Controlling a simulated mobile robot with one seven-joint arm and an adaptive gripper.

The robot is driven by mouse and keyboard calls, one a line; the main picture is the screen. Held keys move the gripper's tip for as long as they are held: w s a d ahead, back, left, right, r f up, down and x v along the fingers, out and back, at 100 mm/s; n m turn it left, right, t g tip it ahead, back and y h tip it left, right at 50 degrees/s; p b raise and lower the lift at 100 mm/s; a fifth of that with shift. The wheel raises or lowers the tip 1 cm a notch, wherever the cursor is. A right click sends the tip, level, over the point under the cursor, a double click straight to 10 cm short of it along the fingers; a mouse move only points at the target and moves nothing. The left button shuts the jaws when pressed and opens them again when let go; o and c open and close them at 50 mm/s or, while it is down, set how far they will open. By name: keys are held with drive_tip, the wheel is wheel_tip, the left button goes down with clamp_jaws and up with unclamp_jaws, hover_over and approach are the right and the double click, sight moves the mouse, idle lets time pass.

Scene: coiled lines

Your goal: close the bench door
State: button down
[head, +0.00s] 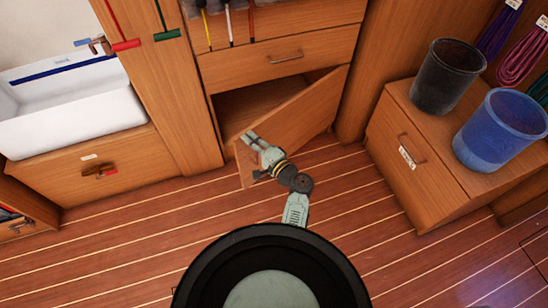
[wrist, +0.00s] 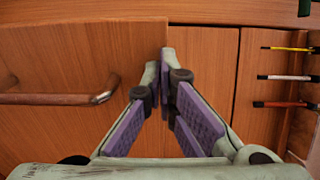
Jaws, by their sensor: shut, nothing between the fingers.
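The bench door (head: 305,119) is a wooden panel under the drawer, hinged at its right side. It stands partly open, its left edge swung out towards me, with a dark gap into the cupboard behind it. My gripper (head: 249,137) is at the upper left part of the door, near its free edge. In the wrist view the gripper (wrist: 164,62) has its purple-padded fingertips together, with nothing between them. The door (wrist: 85,50) with its bar handle (wrist: 55,98) fills the left there. I cannot tell whether the fingertips touch the door.
A closed drawer (head: 280,62) is above the door, with several screwdrivers hanging over it. A cabinet with a black bin (head: 447,80) and a blue bin (head: 500,130) stands at the right. A white sink (head: 70,105) is at the left. The striped floor in front is clear.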

drive_tip(key=d+b+x, duration=0.1)
drive_tip(key=b+x, duration=0.5)
drive_tip(key=x, duration=1)
drive_tip(key=shift+w+m+t+h+b, duration=0.3)
drive_tip(key=shift+w+h+b, duration=0.1)
drive_tip(key=shift+w, duration=0.1)
drive_tip(key=shift+r, duration=0.1)
wheel_tip(320, 180, up, 10)
